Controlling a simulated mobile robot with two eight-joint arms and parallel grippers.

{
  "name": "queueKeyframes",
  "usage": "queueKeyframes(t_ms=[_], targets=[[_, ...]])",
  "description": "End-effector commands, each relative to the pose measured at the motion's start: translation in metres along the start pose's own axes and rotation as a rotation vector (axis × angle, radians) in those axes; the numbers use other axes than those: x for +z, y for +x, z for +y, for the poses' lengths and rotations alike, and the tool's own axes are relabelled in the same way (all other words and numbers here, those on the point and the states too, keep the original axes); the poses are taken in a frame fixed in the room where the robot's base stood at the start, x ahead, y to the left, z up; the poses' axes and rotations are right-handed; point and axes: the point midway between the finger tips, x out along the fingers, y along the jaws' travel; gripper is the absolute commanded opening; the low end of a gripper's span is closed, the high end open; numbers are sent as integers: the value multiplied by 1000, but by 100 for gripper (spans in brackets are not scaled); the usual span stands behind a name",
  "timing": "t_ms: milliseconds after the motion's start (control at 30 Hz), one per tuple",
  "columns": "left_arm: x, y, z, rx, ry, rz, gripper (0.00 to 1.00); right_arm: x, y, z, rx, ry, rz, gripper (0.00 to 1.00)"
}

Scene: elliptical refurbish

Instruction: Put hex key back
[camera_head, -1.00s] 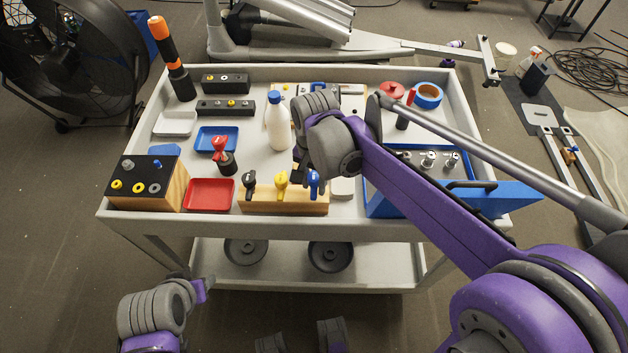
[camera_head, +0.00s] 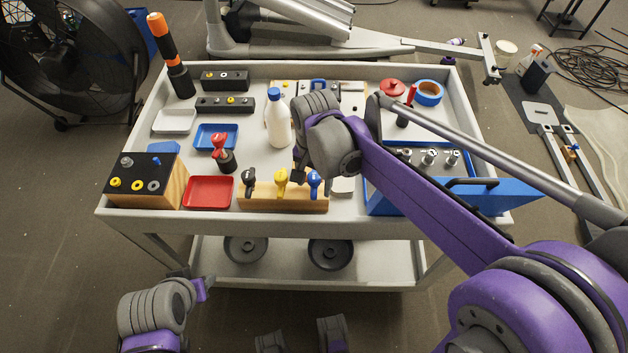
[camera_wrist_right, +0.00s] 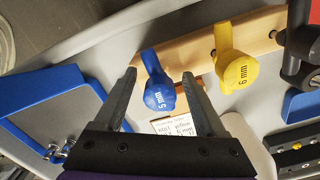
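A wooden hex key holder (camera_head: 262,202) stands at the front middle of the cart, with a black key (camera_head: 249,181), a yellow key (camera_head: 281,181) and a blue key (camera_head: 315,181) in a row. In the right wrist view the blue key (camera_wrist_right: 160,95) reads 5 mm and the yellow key (camera_wrist_right: 236,70) reads 6 mm. My right gripper (camera_head: 298,174) is over the holder's right half. In the wrist view its fingers (camera_wrist_right: 160,76) are apart, one on each side of the blue handle; whether they touch it is unclear.
A white bottle (camera_head: 278,122) stands behind the holder. A red tray (camera_head: 209,192) and a wooden block with a black top (camera_head: 135,184) lie left of it. A blue tool caddy (camera_head: 500,192) stands at right. A small printed card (camera_wrist_right: 172,125) shows near the holder.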

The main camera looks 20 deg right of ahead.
Motion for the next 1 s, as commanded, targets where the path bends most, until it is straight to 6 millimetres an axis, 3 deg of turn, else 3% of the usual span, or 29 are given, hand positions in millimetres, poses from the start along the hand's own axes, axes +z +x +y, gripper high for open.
queueKeyframes(t_ms=[367, 800, 1000], targets=[[-1, -1, 0, 0, 0, 1, 50, 0, -9, 0, 0, 0, 0, 73], [-6, -10, 0, 0, 0, 4, 50, 0, -90, 0, 0, 0, 0, 73], [-7, -11, 0, 0, 0, 4, 50, 0, -107, 0, 0, 0, 0, 73]])
